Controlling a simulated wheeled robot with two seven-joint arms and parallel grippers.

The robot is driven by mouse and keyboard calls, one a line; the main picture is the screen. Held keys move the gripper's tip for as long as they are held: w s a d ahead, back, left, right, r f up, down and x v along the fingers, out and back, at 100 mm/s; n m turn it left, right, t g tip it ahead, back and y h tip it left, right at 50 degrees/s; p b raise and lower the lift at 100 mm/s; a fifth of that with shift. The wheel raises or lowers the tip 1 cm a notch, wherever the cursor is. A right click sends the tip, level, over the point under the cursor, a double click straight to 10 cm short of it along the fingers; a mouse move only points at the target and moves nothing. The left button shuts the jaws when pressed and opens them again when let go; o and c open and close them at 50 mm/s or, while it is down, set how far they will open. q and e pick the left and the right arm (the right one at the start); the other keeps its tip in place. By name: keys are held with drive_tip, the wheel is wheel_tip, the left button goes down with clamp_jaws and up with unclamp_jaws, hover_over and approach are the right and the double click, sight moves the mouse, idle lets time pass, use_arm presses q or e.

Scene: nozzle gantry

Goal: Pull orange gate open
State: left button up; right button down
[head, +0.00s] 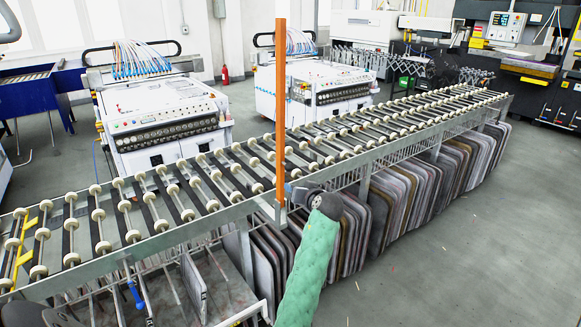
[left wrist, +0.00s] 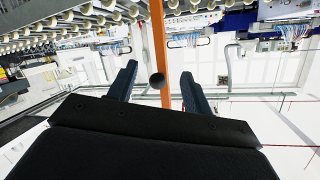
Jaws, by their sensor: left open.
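The orange gate (head: 280,120) is a tall, thin upright bar at the near rail of the roller conveyor, in the middle of the head view. In the left wrist view the orange bar (left wrist: 160,40) runs down from the top edge between my fingers. My left gripper (head: 289,190), on the green-sleeved arm, is at the lower part of the bar. Its two dark fingers (left wrist: 158,71) are apart, one on each side of the bar; contact cannot be told. My right gripper is not in view.
The roller conveyor (head: 150,196) crosses the view, with dark panels (head: 395,205) stacked upright beneath it. White machines (head: 160,115) stand behind it. Open grey floor (head: 480,255) lies at the right. A blue-handled item (head: 134,293) is under the conveyor at the left.

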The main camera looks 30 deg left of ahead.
sight(291, 169)
use_arm(q)
drive_tip(key=r, duration=0.1)
drive_tip(key=w+a+r+n+t+y, duration=0.1)
drive_tip(key=w+r+y, duration=0.1)
drive_tip(key=shift+w+a+n+t+p, duration=0.2)
drive_tip(key=shift+a+n+t+p, duration=0.1)
drive_tip(key=shift+n+p, duration=0.1)
drive_tip(key=p+x, duration=0.3)
drive_tip(key=x, duration=0.2)
drive_tip(key=shift+w+a+r, duration=0.15)
drive_tip(key=shift+a, duration=0.15)
drive_tip(key=shift+w+a+p, duration=0.3)
drive_tip(key=shift+w+a, duration=0.05)
drive_tip(key=shift+a, duration=0.2)
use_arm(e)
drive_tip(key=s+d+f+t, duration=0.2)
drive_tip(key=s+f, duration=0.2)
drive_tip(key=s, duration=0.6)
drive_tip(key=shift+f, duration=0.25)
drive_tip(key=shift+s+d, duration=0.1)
